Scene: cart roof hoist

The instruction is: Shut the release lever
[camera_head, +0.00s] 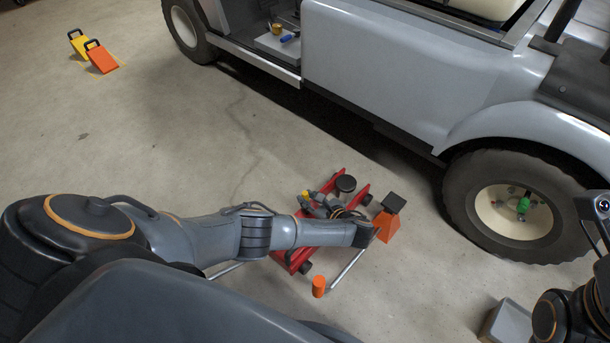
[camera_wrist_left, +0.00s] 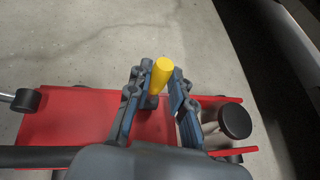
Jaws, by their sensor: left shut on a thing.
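The release lever's yellow grip (camera_head: 306,194) shows on the red floor jack (camera_head: 330,184), left of its round black pad. In the left wrist view the yellow grip (camera_wrist_left: 161,74) stands up, tilted slightly, between the fingertips. My left gripper (camera_wrist_left: 160,88) is shut on it; in the head view my left gripper (camera_head: 314,199) reaches over the jack. The lever's lower part is hidden by the fingers. The red jack body (camera_wrist_left: 70,118) lies below, with the black pad (camera_wrist_left: 235,121) at right. Part of my right arm shows at the lower right, but its fingertips do not.
A grey cart (camera_head: 380,70) stands behind the jack, its wheel (camera_head: 515,212) to the right. An orange stand with a black top (camera_head: 388,225) is beside the jack. An orange cylinder (camera_head: 318,287) is in front. Yellow and orange chocks (camera_head: 100,57) lie far left; floor there is clear.

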